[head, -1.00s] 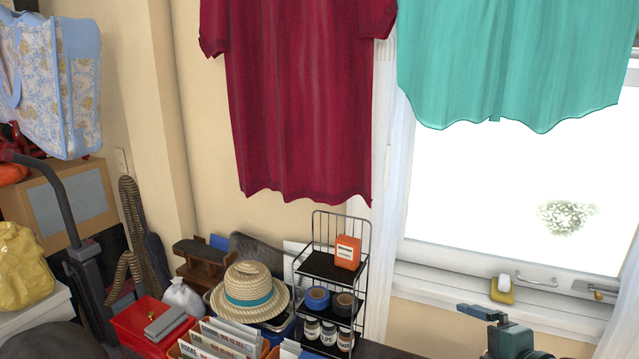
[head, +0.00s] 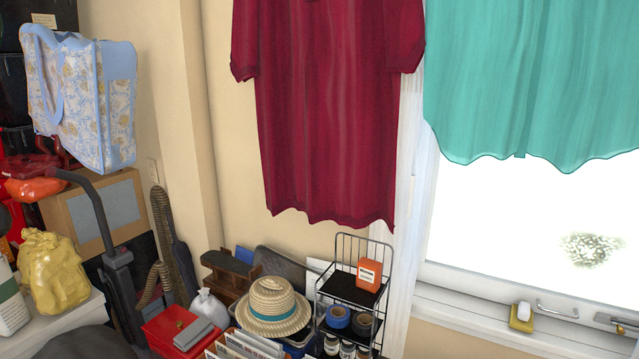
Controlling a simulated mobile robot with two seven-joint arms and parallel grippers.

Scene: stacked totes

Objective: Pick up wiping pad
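A yellow pad with a white top, which looks like the wiping pad (head: 521,317), rests on the window sill at the lower right of the head view. It lies beside a metal window handle (head: 557,309). Nothing touches it from above. Neither of my grippers shows in the head view.
A greyish smudge (head: 592,249) marks the bright window. A teal cloth (head: 530,85) and a dark red garment (head: 325,120) hang above. A black wire rack (head: 352,292), a straw hat (head: 273,304) and a red box (head: 170,331) crowd the bottom middle. A vacuum cleaner (head: 117,272) stands left.

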